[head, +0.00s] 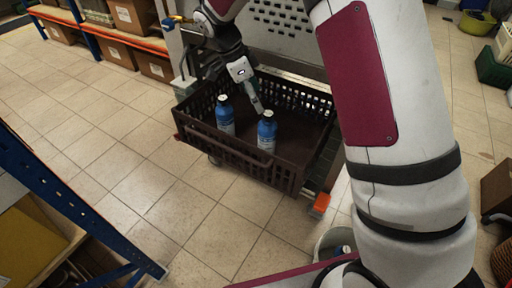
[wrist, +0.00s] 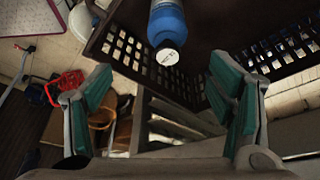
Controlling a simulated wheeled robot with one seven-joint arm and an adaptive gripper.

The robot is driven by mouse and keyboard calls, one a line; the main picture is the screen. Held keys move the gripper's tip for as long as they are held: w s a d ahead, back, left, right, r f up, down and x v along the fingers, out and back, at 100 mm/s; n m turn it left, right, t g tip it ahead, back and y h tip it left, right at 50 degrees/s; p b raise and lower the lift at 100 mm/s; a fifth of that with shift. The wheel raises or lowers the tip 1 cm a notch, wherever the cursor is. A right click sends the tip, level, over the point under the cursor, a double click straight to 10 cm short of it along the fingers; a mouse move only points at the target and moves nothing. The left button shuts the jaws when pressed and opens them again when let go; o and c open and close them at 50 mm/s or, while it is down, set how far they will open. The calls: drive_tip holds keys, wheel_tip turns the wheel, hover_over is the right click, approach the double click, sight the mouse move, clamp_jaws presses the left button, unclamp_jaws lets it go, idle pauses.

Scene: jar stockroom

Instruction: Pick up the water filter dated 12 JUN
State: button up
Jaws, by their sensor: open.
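Two blue bottle-shaped filters with white caps stand upright in a dark slatted crate (head: 228,147). The left filter (head: 225,119) is by the crate's left side, and the right filter (head: 266,134) is near its front wall. My gripper (head: 257,108) is over the crate, close behind the right filter in the picture. In the wrist view my gripper (wrist: 160,66) is open, with teal pads and nothing between them. One blue filter (wrist: 168,22) shows beyond the fingertips, its white cap (wrist: 167,57) facing me. The date on the cap is too small to read.
A white bin (head: 327,243) with a blue-and-white item stands at the bottom. A blue rack post (head: 70,205) is at left, and shelves with cardboard boxes (head: 130,15) are at the back left. Tiled floor left of the crate is clear.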

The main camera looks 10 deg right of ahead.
sight(261, 123)
drive_tip(key=shift+m, duration=0.4)
drive_tip(key=x, duration=0.3)
drive_tip(key=a+b+x, duration=0.1)
drive_tip(key=x, duration=0.3)
drive_tip(key=w+a+f+b+x, duration=0.1)
drive_tip(key=x, duration=0.2)
drive_tip(key=shift+f, duration=0.1)
drive_tip(key=shift+d+b+x, duration=0.15)
drive_tip(key=shift+b+x, duration=0.15)
drive_tip(key=shift+x, duration=1.1)
drive_tip(key=shift+d+b+x, duration=0.2)
drive_tip(key=shift+b+x, duration=0.1)
drive_tip(key=shift+x, duration=1.05)
drive_tip(key=shift+w, duration=0.2)
clamp_jaws()
